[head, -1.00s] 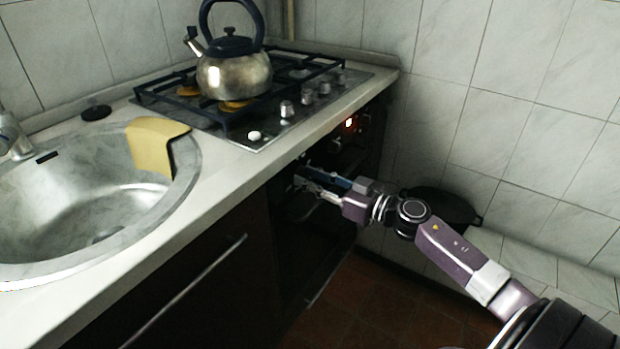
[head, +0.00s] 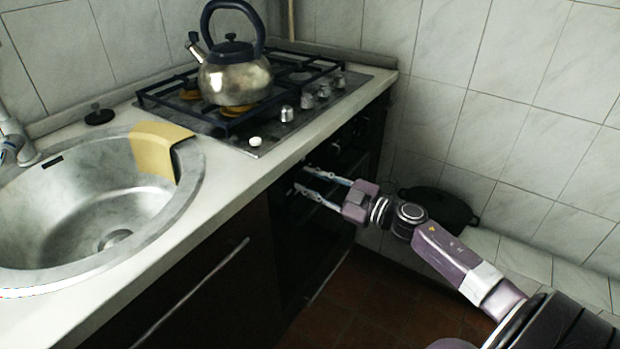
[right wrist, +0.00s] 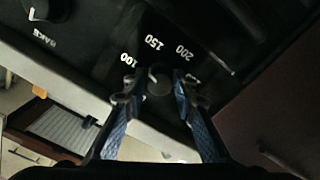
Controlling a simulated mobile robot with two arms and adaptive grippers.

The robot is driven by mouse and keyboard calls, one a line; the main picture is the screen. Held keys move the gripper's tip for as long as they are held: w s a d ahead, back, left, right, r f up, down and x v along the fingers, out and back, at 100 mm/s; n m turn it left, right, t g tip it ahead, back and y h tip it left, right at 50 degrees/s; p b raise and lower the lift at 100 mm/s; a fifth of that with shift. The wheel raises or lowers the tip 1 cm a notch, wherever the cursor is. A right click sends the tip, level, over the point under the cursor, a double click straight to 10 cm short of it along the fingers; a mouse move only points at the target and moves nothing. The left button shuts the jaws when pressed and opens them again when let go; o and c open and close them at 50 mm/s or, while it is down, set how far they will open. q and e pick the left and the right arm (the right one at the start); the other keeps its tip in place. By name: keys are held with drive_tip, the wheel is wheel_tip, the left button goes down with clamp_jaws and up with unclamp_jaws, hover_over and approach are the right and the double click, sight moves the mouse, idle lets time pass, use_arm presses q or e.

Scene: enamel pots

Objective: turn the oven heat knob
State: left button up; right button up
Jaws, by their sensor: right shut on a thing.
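The oven heat knob (right wrist: 159,84) is a dark round knob with a white mark, on the dark oven panel. White numbers, 100, 150 and 200 among them, run around it. My right gripper (right wrist: 155,90) has one blue finger on each side of the knob and is shut on it. In the head view, my right gripper (head: 302,178) reaches the oven front from the right. The knob is too dark to make out in the head view. My left gripper is in neither view.
Another knob (right wrist: 38,10) sits at the wrist view's upper left. Above the oven, a kettle (head: 234,80) stands on the gas hob (head: 262,140). A sink (head: 70,200) with a yellow cloth (head: 160,148) is at the left. A black pot (head: 438,206) is behind my right arm.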

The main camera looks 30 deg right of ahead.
drive_tip(key=shift+n, duration=2.8)
drive_tip(key=n, duration=0.3)
drive_tip(key=shift+n, duration=0.3)
drive_tip(key=n, duration=0.2)
drive_tip(key=shift+n+b, duration=0.4)
drive_tip(key=n+b, duration=0.2)
drive_tip(key=n, duration=0.5)
drive_tip(key=shift+b, duration=0.4)
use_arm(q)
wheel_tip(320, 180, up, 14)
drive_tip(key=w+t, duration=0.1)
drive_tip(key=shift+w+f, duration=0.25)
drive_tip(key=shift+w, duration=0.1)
use_arm(e)
drive_tip(key=shift+n, duration=0.7)
drive_tip(key=o, duration=1.1)
drive_tip(key=shift+r, duration=0.1)
